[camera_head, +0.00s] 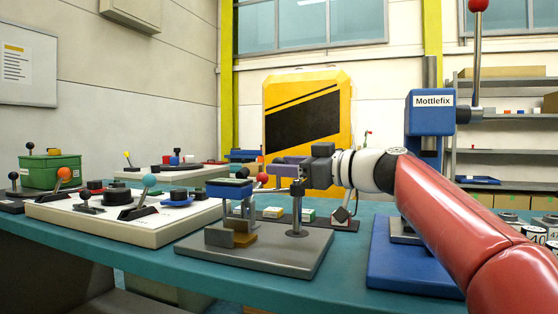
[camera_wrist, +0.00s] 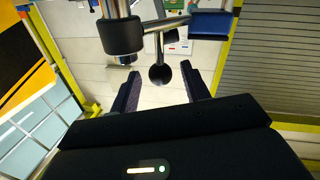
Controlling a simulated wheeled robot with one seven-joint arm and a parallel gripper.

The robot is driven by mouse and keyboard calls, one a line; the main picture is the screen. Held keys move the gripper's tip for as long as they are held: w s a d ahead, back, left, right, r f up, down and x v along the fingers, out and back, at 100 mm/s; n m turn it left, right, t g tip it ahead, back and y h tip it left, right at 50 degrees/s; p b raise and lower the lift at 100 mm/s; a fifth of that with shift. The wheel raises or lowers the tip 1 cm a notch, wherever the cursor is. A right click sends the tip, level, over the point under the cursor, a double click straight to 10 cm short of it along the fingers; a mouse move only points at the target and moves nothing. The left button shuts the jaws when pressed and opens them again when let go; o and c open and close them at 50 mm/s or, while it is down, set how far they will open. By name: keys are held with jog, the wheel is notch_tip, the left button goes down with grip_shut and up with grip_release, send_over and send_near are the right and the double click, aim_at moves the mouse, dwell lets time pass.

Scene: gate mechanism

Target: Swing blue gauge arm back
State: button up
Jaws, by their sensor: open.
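The blue gauge arm's end block (camera_head: 230,188) is at the left of a slim post (camera_head: 297,212) on a grey base plate (camera_head: 290,255). In the wrist view the blue block (camera_wrist: 210,24) is at the upper right, joined by a rod to a black collar (camera_wrist: 121,36). A dark ball knob (camera_wrist: 160,75) extends from this rod. My gripper (camera_head: 284,168) is open by the post's top. In the wrist view its two fingers (camera_wrist: 160,90) are on either side of the knob, apart from it. A red ball (camera_head: 262,178) shows beside the gripper in the head view.
A brown-yellow block (camera_head: 240,239) stands on the plate below the arm. A white panel with levers (camera_head: 140,225) is to the left. A blue Mottlefix stand (camera_head: 430,112) is at the right, close to my arm. The plate's front area is clear.

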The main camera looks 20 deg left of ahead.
jog(key=shift+x, duration=1.15)
grip_shut()
